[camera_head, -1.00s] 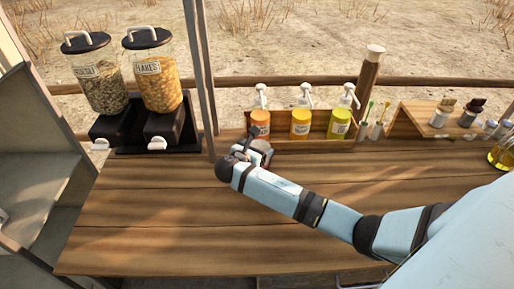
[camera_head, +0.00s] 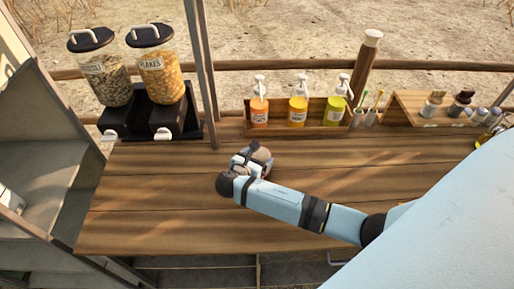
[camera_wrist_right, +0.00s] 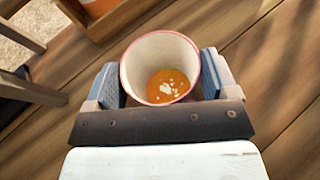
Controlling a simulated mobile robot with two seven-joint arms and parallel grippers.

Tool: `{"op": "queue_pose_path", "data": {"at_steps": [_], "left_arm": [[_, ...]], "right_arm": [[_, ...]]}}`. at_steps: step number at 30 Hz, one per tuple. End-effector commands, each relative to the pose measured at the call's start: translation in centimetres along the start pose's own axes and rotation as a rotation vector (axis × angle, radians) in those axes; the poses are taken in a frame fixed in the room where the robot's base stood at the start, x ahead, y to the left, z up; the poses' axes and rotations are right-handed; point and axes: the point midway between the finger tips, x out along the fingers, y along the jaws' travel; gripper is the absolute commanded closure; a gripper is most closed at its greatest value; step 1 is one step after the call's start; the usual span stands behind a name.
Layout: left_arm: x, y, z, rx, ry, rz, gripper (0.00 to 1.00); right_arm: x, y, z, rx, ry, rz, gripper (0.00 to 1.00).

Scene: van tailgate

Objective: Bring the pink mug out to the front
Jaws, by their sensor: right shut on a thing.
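The pink mug (camera_wrist_right: 160,68) shows in the right wrist view from above, with a pink rim, a pale inside and orange contents with small white bits. It sits between the two fingers of my right gripper (camera_wrist_right: 163,85), which is shut on it. In the head view the mug (camera_head: 262,158) is partly hidden by my right gripper (camera_head: 252,164), over the back-middle of the wooden counter (camera_head: 160,205). It looks roughly upright; I cannot tell whether its base touches the wood. My left gripper is not in view.
Behind the mug, a wooden rack (camera_head: 318,131) holds orange and yellow pump bottles. Two cereal dispensers (camera_head: 158,72) stand at the back left beside a dark post (camera_head: 203,70). A small shelf (camera_head: 425,107) with jars is at the right. The counter's front and left are clear.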

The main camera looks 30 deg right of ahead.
Motion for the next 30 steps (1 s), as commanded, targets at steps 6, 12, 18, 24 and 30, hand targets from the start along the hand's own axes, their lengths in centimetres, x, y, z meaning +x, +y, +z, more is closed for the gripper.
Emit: {"op": "queue_pose_path", "data": {"at_steps": [6,12,18,24,30], "left_arm": [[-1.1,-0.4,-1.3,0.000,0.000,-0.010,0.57],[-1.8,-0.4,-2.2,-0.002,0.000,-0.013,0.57],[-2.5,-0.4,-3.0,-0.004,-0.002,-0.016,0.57],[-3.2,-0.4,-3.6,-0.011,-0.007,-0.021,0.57],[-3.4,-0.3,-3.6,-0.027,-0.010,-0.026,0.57]], "right_arm": [[-1.8,-1.2,-0.4,-0.003,0.003,0.000,0.46],[-3.1,-2.2,-0.9,-0.002,0.003,-0.001,0.46],[-4.5,-3.2,-1.4,-0.002,0.002,0.000,0.46],[-6.0,-4.2,-2.0,-0.004,0.003,0.000,0.46],[-7.3,-5.2,-2.7,-0.003,0.002,0.000,0.46]]}}
